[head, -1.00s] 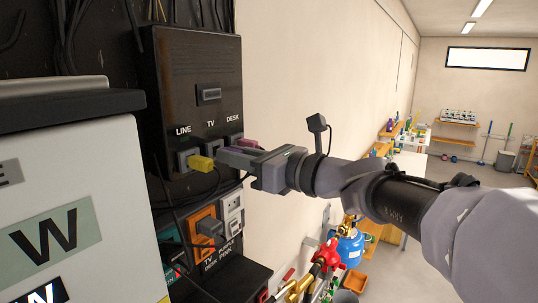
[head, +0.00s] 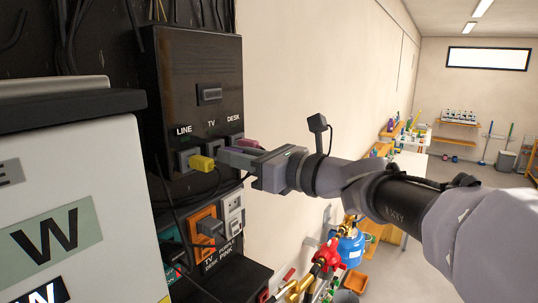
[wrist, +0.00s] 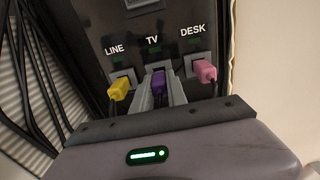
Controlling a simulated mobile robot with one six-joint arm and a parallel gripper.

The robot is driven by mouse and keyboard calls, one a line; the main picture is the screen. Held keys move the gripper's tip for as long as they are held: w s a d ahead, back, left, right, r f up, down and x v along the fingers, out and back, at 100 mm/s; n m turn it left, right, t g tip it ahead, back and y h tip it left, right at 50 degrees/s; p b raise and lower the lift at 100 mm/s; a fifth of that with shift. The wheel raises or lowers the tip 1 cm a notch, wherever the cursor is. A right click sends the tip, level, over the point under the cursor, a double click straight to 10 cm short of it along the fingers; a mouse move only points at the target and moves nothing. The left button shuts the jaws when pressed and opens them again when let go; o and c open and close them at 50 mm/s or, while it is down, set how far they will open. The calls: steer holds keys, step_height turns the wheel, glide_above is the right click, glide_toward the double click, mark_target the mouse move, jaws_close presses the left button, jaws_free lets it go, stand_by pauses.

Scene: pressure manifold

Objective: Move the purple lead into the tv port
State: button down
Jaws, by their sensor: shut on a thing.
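My gripper (wrist: 158,92) is shut on the purple lead's plug (wrist: 158,82), which sits between the two grey fingers in the wrist view. The plug points at the panel below the TV label (wrist: 152,39), in line with the tv port (wrist: 154,68). The fingers reach close to the panel, and I cannot tell whether the plug is inside the port or just in front of it. In the head view my gripper (head: 222,157) comes from the right beside the yellow plug and hides the tv port and the purple plug.
A yellow plug (wrist: 118,89) sits at the LINE port on the left, and a pink plug (wrist: 205,71) at the DESK port on the right, both close to the fingers. A grey box (head: 70,200) stands at the near left. An orange socket plate (head: 203,227) is below.

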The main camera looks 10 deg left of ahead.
steer(key=shift+w+a, duration=0.25)
steer(key=shift+a, duration=0.3)
stand_by(0.9)
steer(key=c, duration=1.2)
jaws_free()
steer(key=shift+c, duration=0.2)
steer(key=b+v, duration=0.3)
steer(key=v, duration=1.4)
steer(key=s+f+n+g+h+b, duration=0.1)
steer(key=s+f+n+h+b, duration=0.4)
steer(key=f, duration=1)
steer(key=s+f+n+g+h+b, duration=0.15)
steer(key=s+f+b, duration=0.35)
steer(key=f+b, duration=0.8)
steer(key=s+d+f+n+h+b, duration=0.2)
steer(key=s+d+f+n+b, duration=0.1)
steer(key=f, duration=0.7)
steer(key=s+d+f+n+t+h+b, duration=0.1)
steer(key=s+d+f+n+h+b, duration=0.1)
steer(key=f, duration=0.9)
steer(key=s+d+f+n+h+b, duration=0.3)
steer(key=d+f+n+b, duration=0.3)
steer(key=f, duration=0.4)
steer(key=shift+s+d+f+n+h+b, duration=0.2)
steer(key=shift+s+d+n+h+b, duration=0.2)
steer(key=shift+d+h+b, duration=0.25)
